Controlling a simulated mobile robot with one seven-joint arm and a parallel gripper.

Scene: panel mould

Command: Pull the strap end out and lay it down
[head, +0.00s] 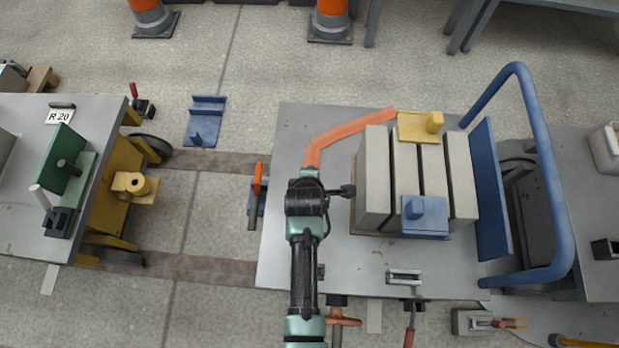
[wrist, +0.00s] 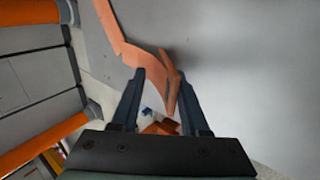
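The orange strap (head: 350,130) lies on the grey cart top, bent, with one end running to the row of grey slabs (head: 374,175). Its other part goes left and down under my wrist, where my arm hides it. In the wrist view, the strap (wrist: 128,50) comes from the upper left, folds, and its end section (wrist: 171,85) hangs between the fingers, closer to the right one. My gripper (wrist: 159,74) has its fingers apart on either side of this section. No clear grip on it shows. In the head view the fingers are hidden.
A yellow block (head: 415,128) and a blue block (head: 425,214) sit on the slabs. A blue rail (head: 545,170) stands at right. The cart top (head: 290,125) is bare at upper left. Another cart (head: 20,220) stands left, across a floor gap.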

